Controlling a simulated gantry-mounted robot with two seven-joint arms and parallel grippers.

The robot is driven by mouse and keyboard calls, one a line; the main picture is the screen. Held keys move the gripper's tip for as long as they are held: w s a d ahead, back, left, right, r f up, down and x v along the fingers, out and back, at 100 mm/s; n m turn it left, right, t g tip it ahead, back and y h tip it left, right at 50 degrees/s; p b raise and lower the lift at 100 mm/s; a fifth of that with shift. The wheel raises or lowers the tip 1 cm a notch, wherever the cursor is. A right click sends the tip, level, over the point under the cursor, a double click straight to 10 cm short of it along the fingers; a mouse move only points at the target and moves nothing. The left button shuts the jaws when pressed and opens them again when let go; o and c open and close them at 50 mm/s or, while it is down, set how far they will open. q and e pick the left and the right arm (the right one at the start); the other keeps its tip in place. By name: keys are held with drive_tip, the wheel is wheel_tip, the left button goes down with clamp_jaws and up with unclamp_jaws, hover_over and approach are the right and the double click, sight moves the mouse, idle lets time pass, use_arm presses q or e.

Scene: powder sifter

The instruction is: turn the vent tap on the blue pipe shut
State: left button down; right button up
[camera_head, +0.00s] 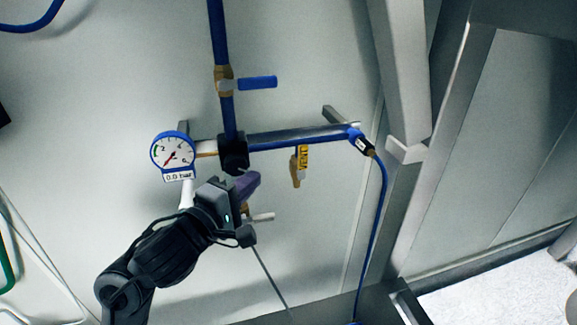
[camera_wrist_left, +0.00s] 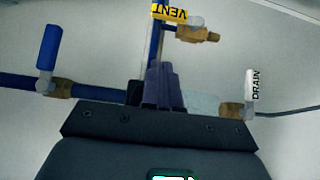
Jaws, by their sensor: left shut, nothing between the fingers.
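The vent tap (camera_head: 295,172) is a brass fitting under the horizontal blue pipe (camera_head: 290,138), with a yellow handle marked VENT (camera_head: 303,160). In the left wrist view the VENT handle (camera_wrist_left: 169,12) is at the top, beside the brass body (camera_wrist_left: 198,32), both lying crosswise to the pipe. My left gripper (camera_head: 250,182) is shut and empty, left of the tap and clear of it. Its purple fingers (camera_wrist_left: 164,86) point toward the manifold in the left wrist view, below the VENT handle. My right gripper is not in view.
A round gauge (camera_head: 173,153) reads 0.0 bar. A blue-handled valve (camera_head: 258,82) sits on the upper pipe. A white DRAIN handle (camera_wrist_left: 252,84) is right of my fingers in the wrist view. A blue hose (camera_head: 379,215) hangs right; steel frame posts stand beyond it.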

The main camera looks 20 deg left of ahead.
use_arm(q)
approach(302, 163)
drive_tip(key=w+a+r, duration=0.2)
drive_tip(key=w+a, duration=0.2)
drive_tip(key=shift+w+d+f, duration=0.1)
drive_tip(key=shift+w+d, duration=0.5)
drive_tip(key=shift+d, duration=0.3)
drive_tip(key=shift+w+d, duration=0.6)
drive_tip(key=shift+d, duration=0.3)
